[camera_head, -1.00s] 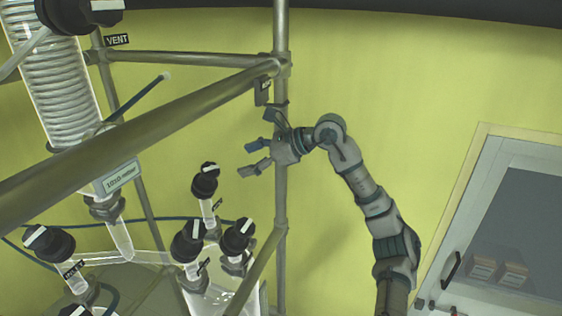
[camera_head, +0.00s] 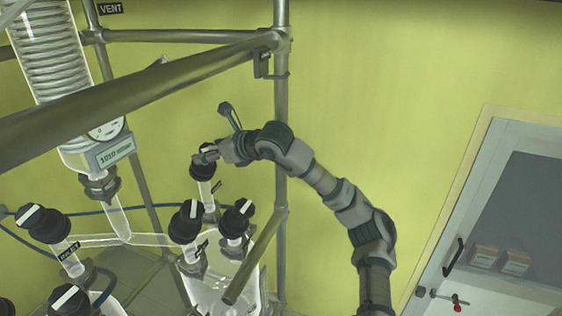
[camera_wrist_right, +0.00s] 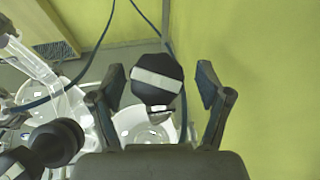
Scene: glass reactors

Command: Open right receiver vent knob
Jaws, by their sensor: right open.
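A black knob with a white stripe (camera_wrist_right: 157,84) tops a glass neck at the back of the glass receiver (camera_head: 207,290). My right gripper (camera_head: 210,154) is at this knob, and in the head view it partly covers it. In the right wrist view the two fingers (camera_wrist_right: 161,72) are spread, one on each side of the knob, with a gap visible on both sides. The stripe runs nearly crosswise, tilted slightly down to the right. The small label (camera_head: 217,187) by its neck cannot be read. My left gripper is not in view.
Two other black knobs (camera_head: 186,222) (camera_head: 237,218) stand just in front. A knob labelled INLET (camera_head: 42,222) is at the left. Thick metal frame bars (camera_head: 130,105) and an upright post (camera_head: 281,100) surround the glassware. A fume cupboard (camera_head: 500,220) is at the right.

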